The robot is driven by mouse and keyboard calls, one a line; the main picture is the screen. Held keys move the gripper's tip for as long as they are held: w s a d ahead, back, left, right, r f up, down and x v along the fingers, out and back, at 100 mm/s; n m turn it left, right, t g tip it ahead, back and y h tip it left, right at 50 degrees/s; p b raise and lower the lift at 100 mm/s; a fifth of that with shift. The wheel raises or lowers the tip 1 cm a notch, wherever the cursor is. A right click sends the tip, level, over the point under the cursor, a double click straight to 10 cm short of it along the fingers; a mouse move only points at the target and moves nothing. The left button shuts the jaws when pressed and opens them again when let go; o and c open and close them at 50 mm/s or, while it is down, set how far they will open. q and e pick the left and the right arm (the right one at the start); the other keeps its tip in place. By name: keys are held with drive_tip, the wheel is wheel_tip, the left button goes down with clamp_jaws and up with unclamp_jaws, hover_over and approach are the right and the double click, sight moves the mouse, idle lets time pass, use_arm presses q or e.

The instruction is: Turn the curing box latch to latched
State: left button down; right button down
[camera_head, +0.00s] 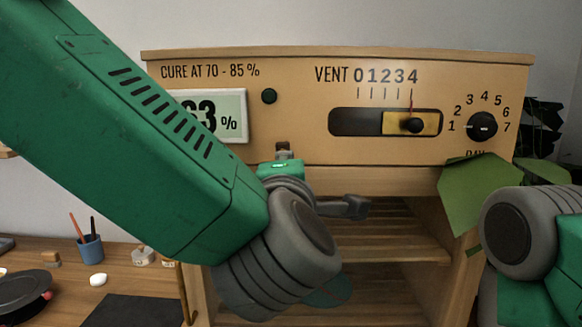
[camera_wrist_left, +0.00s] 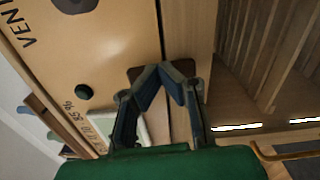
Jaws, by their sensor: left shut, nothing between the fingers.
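The curing box (camera_head: 330,60) is a tan wooden cabinet facing me. My left gripper (camera_head: 283,153) is at the lower edge of its front panel, below the dark green button. In the left wrist view the gripper's fingers (camera_wrist_left: 166,72) meet at their tips, shut and empty. A small brown piece, likely the latch (camera_wrist_left: 134,74), shows behind the fingertips at the panel's lower edge. The fingers hide most of it, so I cannot tell its setting or whether they touch it. My right arm shows at the right edge; its gripper is out of view.
The panel carries a humidity display (camera_head: 233,125), partly hidden by my left arm, a vent slider (camera_head: 412,124) near 4 and a day dial (camera_head: 482,126). Slatted shelves (camera_head: 400,246) lie open below. Green leaves (camera_head: 482,190) hang at the right. A blue cup (camera_head: 90,248) stands on the left table.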

use_arm(q)
drive_tip(key=shift+w+a+r+m, duration=0.2)
drive_tip(key=shift+a+m, duration=0.05)
drive_tip(key=shift+m, duration=0.25)
use_arm(e)
drive_tip(key=shift+r, duration=0.1)
drive_tip(key=shift+d, duration=0.1)
use_arm(q)
drive_tip(key=c, duration=0.8)
unclamp_jaws()
drive_tip(key=shift+w+f, duration=0.1)
drive_tip(key=shift+w, duration=0.1)
drive_tip(key=o, duration=0.4)
drive_tip(key=shift+w+f, duration=0.1)
drive_tip(key=shift+w, duration=0.05)
drive_tip(key=s, duration=1.1)
drive_tip(key=shift+s+f, duration=0.2)
drive_tip(key=shift+s, duration=0.05)
use_arm(e)
drive_tip(key=shift+w, duration=0.25)
use_arm(q)
drive_tip(key=shift+a+f, duration=0.1)
use_arm(e)
drive_tip(key=shift+w, duration=0.1)
